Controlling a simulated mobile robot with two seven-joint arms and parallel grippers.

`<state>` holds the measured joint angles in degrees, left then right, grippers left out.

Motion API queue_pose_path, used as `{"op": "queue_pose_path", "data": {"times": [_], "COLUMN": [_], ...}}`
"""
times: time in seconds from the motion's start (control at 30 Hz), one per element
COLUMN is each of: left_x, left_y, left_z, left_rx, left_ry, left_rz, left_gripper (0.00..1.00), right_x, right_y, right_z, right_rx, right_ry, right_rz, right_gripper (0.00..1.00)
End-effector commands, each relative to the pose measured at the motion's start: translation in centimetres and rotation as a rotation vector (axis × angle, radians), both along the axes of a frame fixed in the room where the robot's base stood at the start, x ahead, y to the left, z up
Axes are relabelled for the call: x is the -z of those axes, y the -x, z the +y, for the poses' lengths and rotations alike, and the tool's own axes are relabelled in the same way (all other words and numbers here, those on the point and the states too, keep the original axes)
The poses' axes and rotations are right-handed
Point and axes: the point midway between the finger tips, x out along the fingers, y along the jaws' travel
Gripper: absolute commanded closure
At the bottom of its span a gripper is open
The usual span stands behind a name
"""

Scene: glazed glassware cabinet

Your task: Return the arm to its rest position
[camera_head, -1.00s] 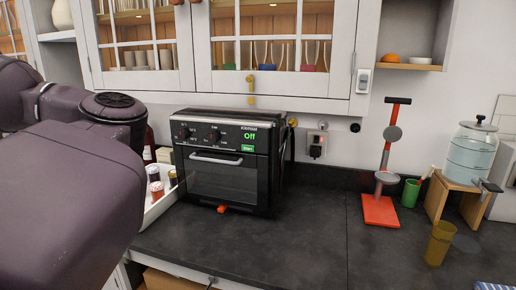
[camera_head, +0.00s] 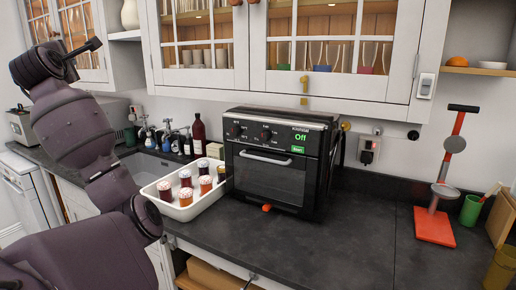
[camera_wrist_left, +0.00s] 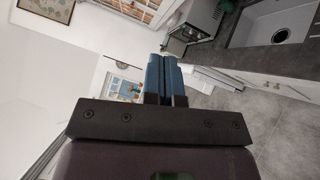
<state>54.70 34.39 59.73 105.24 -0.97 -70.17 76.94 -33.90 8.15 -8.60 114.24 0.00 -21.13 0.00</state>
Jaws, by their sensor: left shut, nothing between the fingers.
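My left arm stands raised at the left of the head view, bent upward, with its gripper (camera_head: 84,48) high at the top left, in front of the wall cabinets. In the left wrist view the two blue fingers of the left gripper (camera_wrist_left: 163,62) are pressed together with nothing between them. They point over the floor and are clear of the counter. My right gripper is in neither view.
A black oven (camera_head: 275,160) reading "Off" stands on the dark counter (camera_head: 340,235). Left of it is a white tray (camera_head: 183,212) of several jars. Glazed cabinets (camera_head: 330,55) hang above. A red stand (camera_head: 434,227) is at right. The wrist view shows a sink (camera_wrist_left: 270,25) and open floor.

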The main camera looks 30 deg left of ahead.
Motion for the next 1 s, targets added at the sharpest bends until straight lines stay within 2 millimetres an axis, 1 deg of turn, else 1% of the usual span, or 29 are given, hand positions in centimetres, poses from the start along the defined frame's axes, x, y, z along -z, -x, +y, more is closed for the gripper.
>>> {"op": "queue_pose_path", "data": {"times": [0.03,0.17,0.27,0.37,0.47,0.5,0.57,0.6,0.67,0.7,0.77,0.8,0.87,0.9,0.97,1.0], "left_x": [0.9,3.2,5.5,8.4,11.8,13.3,15.8,17.6,20.3,22.2,25.2,27.3,30.4,32.6,35.9,38.1], "left_y": [-0.8,-3.0,-4.8,-6.5,-8.0,-8.6,-9.3,-9.6,-10.1,-10.2,-10.4,-10.3,-10.0,-9.7,-9.0,-8.4], "left_z": [-0.5,-2.1,-3.4,-5.0,-6.6,-7.3,-8.3,-9.0,-10.2,-10.9,-12.2,-13.0,-14.2,-15.1,-16.4,-17.3], "left_rx": [-0.014,-0.034,-0.036,-0.026,-0.004,0.007,0.028,0.046,0.075,0.097,0.133,0.160,0.203,0.235,0.286,0.322], "left_ry": [-0.077,-0.274,-0.422,-0.570,-0.717,-0.774,-0.860,-0.917,-1.002,-1.058,-1.142,-1.197,-1.278,-1.330,-1.409,-1.460], "left_rz": [0.081,0.269,0.412,0.550,0.684,0.736,0.811,0.860,0.929,0.974,1.038,1.077,1.133,1.170,1.217,1.246], "left_gripper": [1.00,1.00,1.00,1.00,1.00,1.00,1.00,1.00,1.00,1.00,1.00,1.00,1.00,1.00,1.00,1.00], "right_x": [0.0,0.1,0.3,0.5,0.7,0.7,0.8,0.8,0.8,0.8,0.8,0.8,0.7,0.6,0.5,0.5], "right_y": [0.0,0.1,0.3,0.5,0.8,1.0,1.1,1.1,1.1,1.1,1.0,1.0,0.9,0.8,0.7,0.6], "right_z": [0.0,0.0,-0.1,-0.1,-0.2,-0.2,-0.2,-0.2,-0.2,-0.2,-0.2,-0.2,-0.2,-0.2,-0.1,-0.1], "right_rx": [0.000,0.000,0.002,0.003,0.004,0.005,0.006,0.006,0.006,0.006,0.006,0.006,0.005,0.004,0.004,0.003], "right_ry": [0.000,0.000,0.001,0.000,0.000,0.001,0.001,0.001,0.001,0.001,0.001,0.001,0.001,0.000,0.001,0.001], "right_rz": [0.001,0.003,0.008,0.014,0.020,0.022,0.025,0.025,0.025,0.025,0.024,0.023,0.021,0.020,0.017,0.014], "right_gripper": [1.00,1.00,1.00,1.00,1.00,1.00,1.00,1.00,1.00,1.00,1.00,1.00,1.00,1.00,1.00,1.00]}}
